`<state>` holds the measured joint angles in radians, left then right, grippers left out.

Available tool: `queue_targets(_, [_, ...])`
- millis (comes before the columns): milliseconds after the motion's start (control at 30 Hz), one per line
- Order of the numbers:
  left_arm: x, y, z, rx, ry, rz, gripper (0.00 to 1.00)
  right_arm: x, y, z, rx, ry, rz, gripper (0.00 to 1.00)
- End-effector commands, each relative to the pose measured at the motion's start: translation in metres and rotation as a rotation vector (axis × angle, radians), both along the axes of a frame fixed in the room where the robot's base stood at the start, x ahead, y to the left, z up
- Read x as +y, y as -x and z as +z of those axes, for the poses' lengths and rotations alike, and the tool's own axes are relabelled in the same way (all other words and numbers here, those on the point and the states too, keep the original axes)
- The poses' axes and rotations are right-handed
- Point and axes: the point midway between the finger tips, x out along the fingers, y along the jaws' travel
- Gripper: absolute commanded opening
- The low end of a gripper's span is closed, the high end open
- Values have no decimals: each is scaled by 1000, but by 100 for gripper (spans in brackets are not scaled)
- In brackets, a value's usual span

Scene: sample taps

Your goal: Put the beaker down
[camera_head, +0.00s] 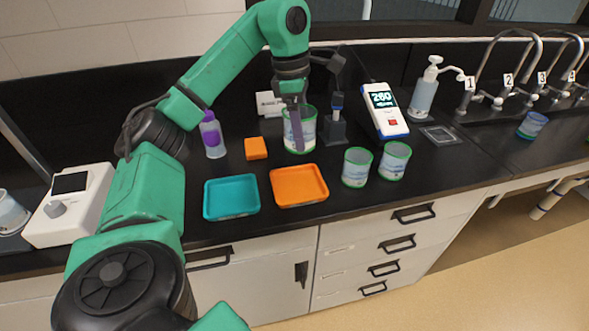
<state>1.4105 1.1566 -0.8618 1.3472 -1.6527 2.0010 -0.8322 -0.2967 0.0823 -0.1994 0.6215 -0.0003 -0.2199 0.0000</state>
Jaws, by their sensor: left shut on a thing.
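A clear beaker (309,133) with a green rim is behind the orange tray, upright or nearly so. My left gripper (297,138) reaches down over it from above and is shut on it; a grey finger crosses the front of the beaker and hides part of it. I cannot tell whether the beaker's base touches the black counter (250,190). Two more green-rimmed beakers stand on the counter to the right, one (356,168) nearer the front and one (394,161) beside it. My right gripper is out of view.
An orange tray (299,198) and a teal tray (231,213) lie in front. An orange block (255,148) and purple-capped bottle (213,138) stand left. A dark stand (334,130) and meter (384,110) are close right. Sink taps (508,75) are far right.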

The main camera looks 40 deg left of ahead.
Motion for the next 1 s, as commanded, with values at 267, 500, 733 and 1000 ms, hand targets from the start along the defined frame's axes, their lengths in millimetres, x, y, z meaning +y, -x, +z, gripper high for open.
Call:
queue_targets(267, [1, 2, -80, 4, -2, 3, 18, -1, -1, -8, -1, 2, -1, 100])
queue_targets(500, [1, 1, -119, 5, -1, 4, 18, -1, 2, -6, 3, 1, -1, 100])
queue_targets(733, [1, 0, -134, -1, 0, 2, 18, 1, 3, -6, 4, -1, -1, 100])
queue_targets(1000, [1, 0, -137, 0, -1, 2, 96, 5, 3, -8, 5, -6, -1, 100])
